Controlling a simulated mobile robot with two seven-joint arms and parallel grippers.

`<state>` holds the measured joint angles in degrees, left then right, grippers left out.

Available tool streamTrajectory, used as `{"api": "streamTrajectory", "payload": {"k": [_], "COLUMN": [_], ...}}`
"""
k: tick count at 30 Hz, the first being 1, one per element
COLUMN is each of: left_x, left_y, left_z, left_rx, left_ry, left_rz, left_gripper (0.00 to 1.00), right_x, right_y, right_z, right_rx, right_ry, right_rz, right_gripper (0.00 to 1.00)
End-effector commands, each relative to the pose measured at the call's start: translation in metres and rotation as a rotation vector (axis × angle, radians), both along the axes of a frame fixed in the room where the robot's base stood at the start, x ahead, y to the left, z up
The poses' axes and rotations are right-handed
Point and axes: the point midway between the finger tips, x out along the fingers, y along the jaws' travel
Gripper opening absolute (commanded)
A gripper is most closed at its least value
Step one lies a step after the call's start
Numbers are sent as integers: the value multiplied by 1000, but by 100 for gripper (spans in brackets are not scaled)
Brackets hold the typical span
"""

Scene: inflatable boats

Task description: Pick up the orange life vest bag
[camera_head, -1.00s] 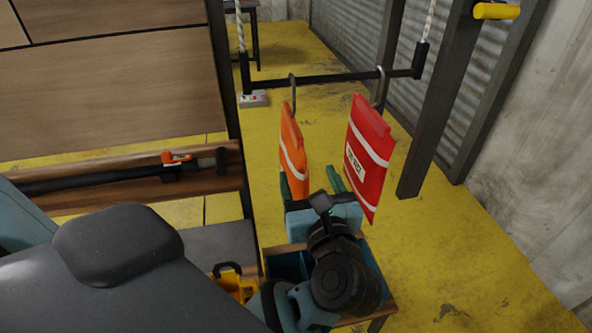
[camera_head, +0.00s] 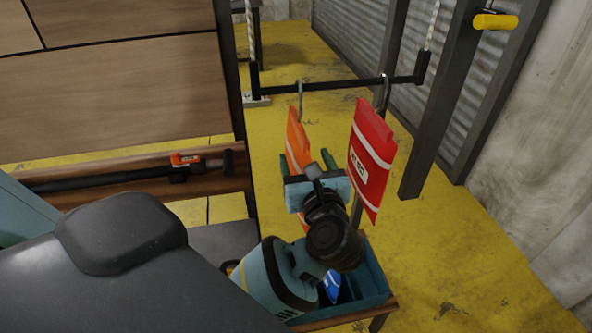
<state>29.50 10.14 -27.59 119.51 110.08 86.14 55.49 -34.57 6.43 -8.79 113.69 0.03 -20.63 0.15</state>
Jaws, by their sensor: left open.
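The orange life vest bag (camera_head: 297,137) hangs from a hook on a black bar, with a white stripe across it. My left gripper (camera_head: 306,163) is open, its two green fingers pointing up and away from me. In the picture one finger is at the left edge of the orange bag and the other just right of it. The gripper body hides the lower part of the bag. I cannot tell whether the fingers touch it. My right gripper is not in view.
A red bag (camera_head: 371,150) with white stripes hangs close to the right of my left gripper. The black bar (camera_head: 345,84) hangs on ropes above. A blue-lined box (camera_head: 372,285) is below my arm. A dark post (camera_head: 440,100) stands at the right.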

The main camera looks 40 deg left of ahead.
Motion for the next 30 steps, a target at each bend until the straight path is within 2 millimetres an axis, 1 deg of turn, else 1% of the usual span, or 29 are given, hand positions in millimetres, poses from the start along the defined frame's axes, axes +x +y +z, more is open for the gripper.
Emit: {"api": "streamTrajectory", "payload": {"k": [1, 4, 12, 27, 28, 30], "left_x": [4, 9, 10, 10, 10, 10], "left_y": [5, 11, 12, 12, 12, 12], "left_z": [2, 0, -2, -2, -2, -2], "left_rx": [4, 1, -1, -2, -2, -1], "left_ry": [-2, 1, 3, 3, 3, 2], "left_rz": [1, 1, 1, 1, 1, 1], "left_gripper": [67, 67, 67, 2, 0, 0], "right_x": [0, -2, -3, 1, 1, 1], "right_y": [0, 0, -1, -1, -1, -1], "right_z": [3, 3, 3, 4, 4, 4], "right_rx": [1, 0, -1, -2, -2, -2], "right_ry": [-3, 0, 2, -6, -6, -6], "right_rz": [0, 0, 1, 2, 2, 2], "right_gripper": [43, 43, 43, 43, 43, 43]}}
